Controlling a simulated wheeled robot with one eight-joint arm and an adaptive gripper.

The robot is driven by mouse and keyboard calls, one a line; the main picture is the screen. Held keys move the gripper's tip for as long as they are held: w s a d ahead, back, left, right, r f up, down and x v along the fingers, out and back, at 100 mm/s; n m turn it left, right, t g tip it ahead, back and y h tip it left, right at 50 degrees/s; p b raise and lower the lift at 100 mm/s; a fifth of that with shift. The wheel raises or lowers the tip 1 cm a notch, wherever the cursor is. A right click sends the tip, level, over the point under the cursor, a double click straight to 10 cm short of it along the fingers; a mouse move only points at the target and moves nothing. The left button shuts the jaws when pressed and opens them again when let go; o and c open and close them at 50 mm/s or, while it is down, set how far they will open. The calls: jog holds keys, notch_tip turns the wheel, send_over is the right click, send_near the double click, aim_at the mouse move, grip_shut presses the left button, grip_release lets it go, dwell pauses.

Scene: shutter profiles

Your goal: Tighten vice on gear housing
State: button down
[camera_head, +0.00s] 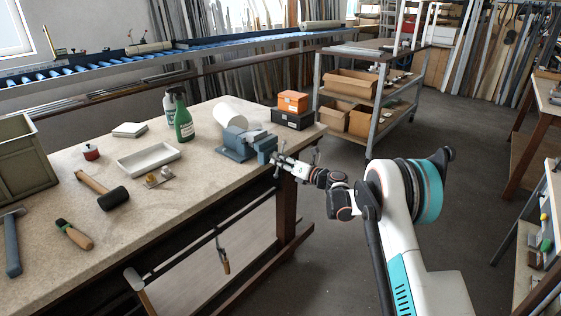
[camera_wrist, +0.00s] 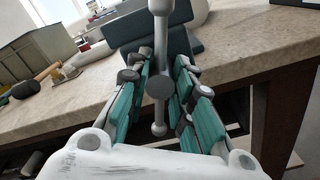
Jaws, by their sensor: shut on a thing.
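The blue-grey vice (camera_head: 234,146) is mounted at the bench's right end. A lighter grey piece (camera_head: 254,135) sits at its jaws and may be the gear housing; its shape is too small to make out. In the wrist view the vice's front (camera_wrist: 182,44) is straight ahead. The vice handle (camera_wrist: 159,115), a pale bar with knobbed ends, stands nearly upright across the round screw end. My gripper (camera_head: 281,163) is at the vice's front, shut on the handle, with its teal-padded fingers on either side in the wrist view (camera_wrist: 158,75). Finger contact is partly hidden.
On the workbench (camera_head: 140,215) are a white tray (camera_head: 148,172), a green spray bottle (camera_head: 183,120), a mallet (camera_head: 110,197) and orange and black boxes (camera_head: 292,102). A shelf cart (camera_head: 371,133) stands behind. The bench's front edge runs under my gripper. Floor beside my arm is clear.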

jog(key=shift+s+d+f, duration=0.1)
jog(key=shift+s+f, duration=0.05)
jog(key=shift+f, duration=0.1)
jog(key=c, duration=1.4)
grip_release()
jog(key=shift+o, duration=0.2)
jog(key=shift+d+r, duration=0.1)
jog(key=shift+d, duration=0.05)
jog(key=v, duration=1.1)
jog(key=shift+s+d, duration=0.3)
jog(key=shift+r, duration=0.1)
